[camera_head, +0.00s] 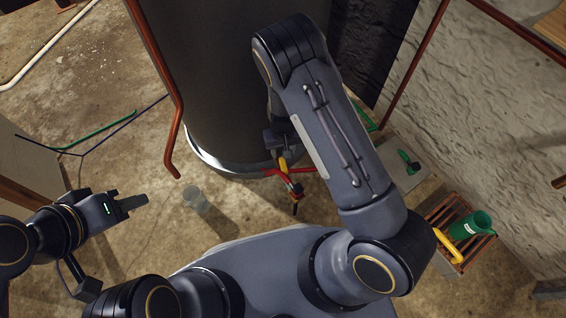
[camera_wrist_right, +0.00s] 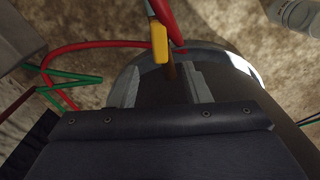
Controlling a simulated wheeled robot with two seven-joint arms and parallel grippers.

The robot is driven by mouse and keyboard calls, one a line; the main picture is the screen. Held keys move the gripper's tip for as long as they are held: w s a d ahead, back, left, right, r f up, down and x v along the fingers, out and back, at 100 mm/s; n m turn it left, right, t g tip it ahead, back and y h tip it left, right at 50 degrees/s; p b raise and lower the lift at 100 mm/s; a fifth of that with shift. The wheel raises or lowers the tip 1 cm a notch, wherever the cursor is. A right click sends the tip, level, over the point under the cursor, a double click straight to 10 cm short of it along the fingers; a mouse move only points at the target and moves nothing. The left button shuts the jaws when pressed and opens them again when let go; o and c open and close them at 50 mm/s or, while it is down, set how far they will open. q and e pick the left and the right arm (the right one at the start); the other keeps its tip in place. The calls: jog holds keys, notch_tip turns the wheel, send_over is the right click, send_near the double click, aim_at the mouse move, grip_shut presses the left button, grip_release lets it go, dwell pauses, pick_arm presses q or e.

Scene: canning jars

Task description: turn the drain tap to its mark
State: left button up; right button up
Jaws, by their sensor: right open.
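The drain tap has a yellow lever (camera_head: 283,163) with red parts beside it, low at the front of a dark cylindrical tank (camera_head: 212,95). In the right wrist view the yellow lever (camera_wrist_right: 159,40) lies just beyond my fingertips, beside a red part. A brown piece behind it shows between the fingers. My right gripper (camera_wrist_right: 160,84) is open, with nothing visibly clamped; in the head view my arm partly hides it by the tap. My left gripper (camera_head: 132,203) is away to the left, apart from the tap; its jaw state is unclear. I cannot make out the mark.
A clear glass jar (camera_head: 195,199) stands on the floor left of the tap. A brown pipe (camera_head: 172,115) runs down left of the tank. Floor at left front is fairly clear.

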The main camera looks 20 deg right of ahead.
aim_at(283, 163)
notch_tip(283, 163, down, 8)
jog(key=b, duration=0.3)
jog(key=shift+r, duration=0.2)
grip_shut()
